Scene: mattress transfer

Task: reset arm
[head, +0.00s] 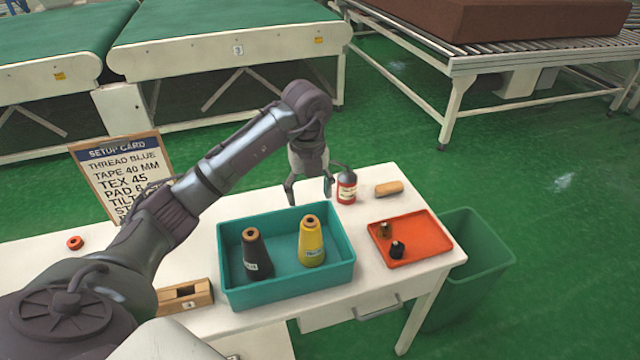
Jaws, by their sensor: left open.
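My left arm reaches in from the lower left across the white table. My left gripper (309,188) points down over the far edge of the teal bin (290,291). It is open, and I see nothing between its fingers. A red bottle with a pale label (346,188) stands just right of the gripper. I cannot tell whether they touch. The teal bin holds a dark thread cone (257,254) and a yellow thread cone (312,243), both upright. My right gripper does not show.
An orange tray (425,243) with two small spools lies at the right, near a tan block (389,188). A setup card (118,172) stands at the left. A wooden block (185,298) sits beside the bin. A green waste bin (487,256) stands right of the table (200,262).

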